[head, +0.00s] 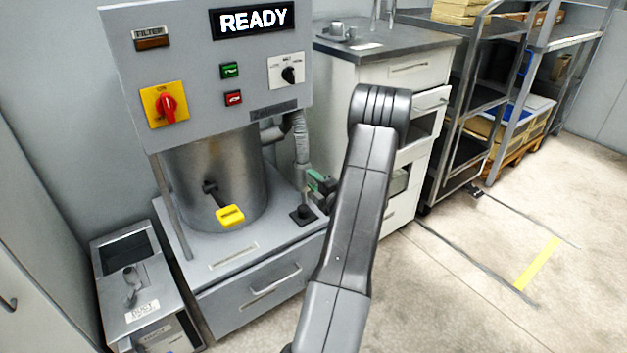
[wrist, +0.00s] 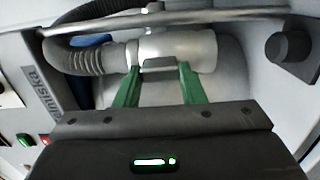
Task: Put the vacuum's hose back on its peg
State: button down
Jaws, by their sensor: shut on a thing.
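The vacuum's grey ribbed hose (head: 301,150) hangs down at the right side of the machine in the head view. In the wrist view the ribbed hose (wrist: 88,60) leads from the left into a smooth pale end piece (wrist: 205,50). My gripper (wrist: 158,68) has its green fingers closed on a small grey grip at that end piece. In the head view my gripper (head: 320,185) is partly hidden behind my arm. A black peg-like cylinder (head: 303,213) stands on the base below it. A dark round peg (wrist: 290,48) shows at the right of the wrist view, apart from the hose end.
The machine's panel (head: 205,60) has a READY display and a red knob. A yellow handle (head: 230,215) juts from the steel drum. A grey-topped cabinet (head: 390,40) stands close on the right, with racks beyond. The floor at right is clear.

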notch_tip(320, 180, down, 6)
jog(key=b, duration=0.5)
jog(key=shift+f+b, duration=0.3)
jog(key=shift+f, duration=0.4)
jog(key=shift+f, duration=0.45)
dwell(0.5)
jog(key=shift+f, duration=0.35)
jog(key=shift+f+b, duration=0.45)
jog(key=shift+f, duration=0.05)
jog(key=shift+f, duration=0.25)
jog(key=shift+f+b, duration=0.65)
jog(key=shift+f, duration=0.3)
dwell(0.9)
jog(key=c, duration=0.9)
grip_release()
jog(key=shift+s, duration=0.1)
